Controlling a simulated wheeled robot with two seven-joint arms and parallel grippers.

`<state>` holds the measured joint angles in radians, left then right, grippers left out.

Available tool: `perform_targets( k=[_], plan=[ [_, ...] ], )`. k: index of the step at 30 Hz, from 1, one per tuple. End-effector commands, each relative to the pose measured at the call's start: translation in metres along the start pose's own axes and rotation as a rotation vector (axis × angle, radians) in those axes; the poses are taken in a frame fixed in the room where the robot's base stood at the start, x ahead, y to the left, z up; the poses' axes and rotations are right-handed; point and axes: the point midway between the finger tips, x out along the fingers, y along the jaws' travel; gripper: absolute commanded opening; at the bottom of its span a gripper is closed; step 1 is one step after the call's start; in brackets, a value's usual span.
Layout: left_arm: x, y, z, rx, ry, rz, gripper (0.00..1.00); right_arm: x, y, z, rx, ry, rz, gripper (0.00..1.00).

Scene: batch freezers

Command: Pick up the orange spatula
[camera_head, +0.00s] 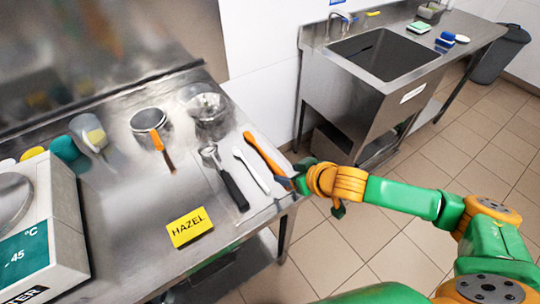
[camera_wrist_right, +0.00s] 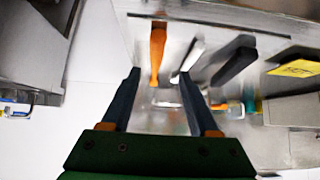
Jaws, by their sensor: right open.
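The orange spatula (camera_head: 262,155) lies on the steel counter near its right edge, its near end close to my right gripper. My right gripper (camera_head: 293,182) is at the counter's edge, open and empty. In the right wrist view the orange spatula (camera_wrist_right: 157,48) stretches away just beyond the open fingertips (camera_wrist_right: 160,76), roughly in line with the space between them. I cannot tell whether the fingers touch it. My left gripper is not in view.
A white utensil (camera_head: 252,171) and a black-handled scoop (camera_head: 232,187) lie left of the spatula. A pot (camera_head: 146,119) with another orange-handled tool, a steel bowl (camera_head: 207,105) and a yellow HAZEL sign (camera_head: 190,227) share the counter (camera_head: 130,213). A sink (camera_head: 380,53) stands behind.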

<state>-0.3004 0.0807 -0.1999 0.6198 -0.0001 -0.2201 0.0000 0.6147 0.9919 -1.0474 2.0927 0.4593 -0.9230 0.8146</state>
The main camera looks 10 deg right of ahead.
Motion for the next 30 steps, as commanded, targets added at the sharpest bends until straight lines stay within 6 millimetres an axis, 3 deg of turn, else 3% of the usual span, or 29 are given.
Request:
perform_targets(
  k=[7,13,22,28,29,30],
  plan=[
    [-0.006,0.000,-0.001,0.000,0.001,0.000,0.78,0.026,0.006,-0.004,0.010,0.000,0.006,0.61],
    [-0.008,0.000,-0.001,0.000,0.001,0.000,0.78,0.061,0.010,-0.004,0.009,0.000,0.007,0.61],
    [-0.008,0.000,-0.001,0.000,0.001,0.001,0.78,0.069,0.010,-0.004,0.007,0.000,0.006,0.61],
    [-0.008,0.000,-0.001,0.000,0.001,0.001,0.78,0.069,0.010,-0.004,0.008,0.000,0.006,0.07],
    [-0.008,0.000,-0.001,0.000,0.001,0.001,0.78,0.069,0.010,-0.004,0.008,0.000,0.006,0.00],
    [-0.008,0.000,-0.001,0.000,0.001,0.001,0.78,0.069,0.009,-0.004,0.008,0.000,0.006,0.00]
  ],
)
